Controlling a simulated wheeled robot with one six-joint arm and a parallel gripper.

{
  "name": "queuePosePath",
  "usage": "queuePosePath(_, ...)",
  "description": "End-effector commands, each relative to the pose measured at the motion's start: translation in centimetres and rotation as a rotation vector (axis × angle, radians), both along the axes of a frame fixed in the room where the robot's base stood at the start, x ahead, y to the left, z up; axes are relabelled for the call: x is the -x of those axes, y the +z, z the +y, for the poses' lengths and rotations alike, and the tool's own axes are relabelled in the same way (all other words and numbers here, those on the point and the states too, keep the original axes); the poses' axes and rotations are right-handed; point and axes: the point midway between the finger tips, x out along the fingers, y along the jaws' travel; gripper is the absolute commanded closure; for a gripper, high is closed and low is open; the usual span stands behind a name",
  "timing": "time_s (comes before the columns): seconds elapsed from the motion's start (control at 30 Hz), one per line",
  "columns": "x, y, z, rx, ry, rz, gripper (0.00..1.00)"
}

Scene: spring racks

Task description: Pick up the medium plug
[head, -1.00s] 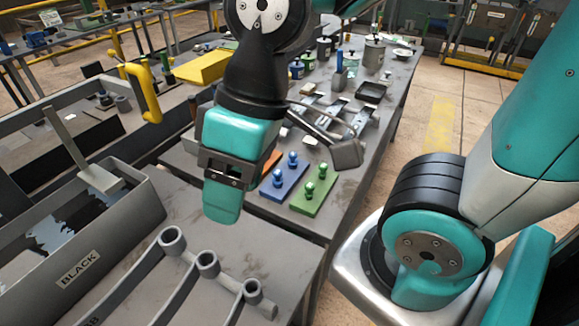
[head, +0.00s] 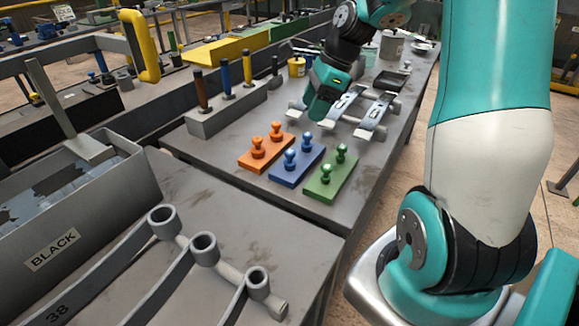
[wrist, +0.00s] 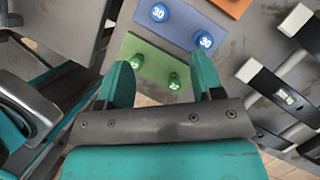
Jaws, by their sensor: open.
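Three blocks stand on the bench in the head view: orange (head: 265,160), blue (head: 297,170) and green (head: 331,185). Each carries two knob-like plugs of its own colour. In the wrist view the blue plugs (wrist: 206,41) read 30; the green plugs (wrist: 174,80) have a number too small to read surely. I cannot tell for certain which plug is the medium one. My gripper (head: 320,105) is beyond the blocks, near the grey strips. In the wrist view my gripper (wrist: 163,78) is open and empty, its fingers framing the green block from above.
Flat grey strips on bars (head: 372,115) lie beside my gripper. A stand with coloured handles (head: 228,108) is left of it. A black tray (head: 391,80) is farther back. Tube-ended arms (head: 204,248) and a box labelled BLACK (head: 60,250) are in front. The bench right of the green block is bare.

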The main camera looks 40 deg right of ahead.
Motion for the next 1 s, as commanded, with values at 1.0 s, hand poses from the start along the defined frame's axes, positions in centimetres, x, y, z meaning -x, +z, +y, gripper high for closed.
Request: queuePosePath(1.0,-2.6,-14.1,4.8,0.001,0.007,0.000,0.39)
